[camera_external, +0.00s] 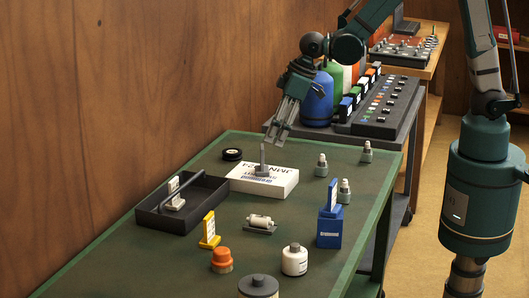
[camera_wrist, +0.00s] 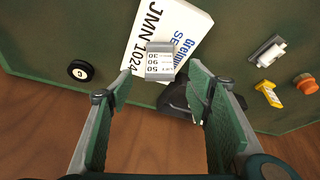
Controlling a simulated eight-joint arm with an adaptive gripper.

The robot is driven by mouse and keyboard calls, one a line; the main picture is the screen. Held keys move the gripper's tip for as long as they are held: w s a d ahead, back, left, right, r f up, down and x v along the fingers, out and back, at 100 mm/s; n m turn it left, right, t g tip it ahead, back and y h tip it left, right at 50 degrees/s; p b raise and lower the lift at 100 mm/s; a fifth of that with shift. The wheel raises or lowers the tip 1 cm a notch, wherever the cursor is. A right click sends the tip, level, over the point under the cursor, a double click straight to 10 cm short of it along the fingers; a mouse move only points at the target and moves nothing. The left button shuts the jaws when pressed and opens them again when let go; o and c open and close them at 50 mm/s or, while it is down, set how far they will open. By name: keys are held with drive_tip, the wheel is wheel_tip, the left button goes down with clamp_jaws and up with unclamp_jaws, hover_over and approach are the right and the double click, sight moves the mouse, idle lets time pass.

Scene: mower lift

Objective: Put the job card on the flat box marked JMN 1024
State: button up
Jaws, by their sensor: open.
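The flat white box (camera_external: 283,187) lies on the green bench top. Its print reads JMN 1024 in the wrist view (camera_wrist: 147,25). A small grey holder with a white printed face, which I take for the job card (camera_wrist: 160,64), stands on the box. In the external view this card (camera_external: 262,160) shows as a thin upright plate on a grey foot. My gripper (camera_external: 282,136) is open and empty, just above and beside the card. In the wrist view the card lies between and beyond the fingertips (camera_wrist: 160,75), with no finger seen closed on it.
A black tray (camera_external: 152,222) with a bar and a white piece stands left of the box. A black wheel (camera_external: 232,154) lies behind it. In front are a yellow stand (camera_external: 209,232), an orange cap (camera_external: 222,260), white jars (camera_external: 294,260) and a blue box (camera_external: 329,231).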

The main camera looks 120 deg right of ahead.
drive_tip(key=shift+v, duration=0.8)
drive_tip(key=s+a+r+n+t, duration=0.1)
drive_tip(key=s+a+r, duration=0.4)
drive_tip(key=a, duration=0.4)
drive_tip(key=s+a+r+n, duration=0.1)
drive_tip(key=s+a+r, duration=0.2)
drive_tip(key=a+r, duration=0.6)
drive_tip(key=s+a+r+n+t+y, duration=0.1)
drive_tip(key=s+a+r+n+t, duration=0.1)
drive_tip(key=s+a, duration=1.1)
drive_tip(key=shift+a+n+y, duration=0.3)
drive_tip(key=shift+a+y, duration=0.1)
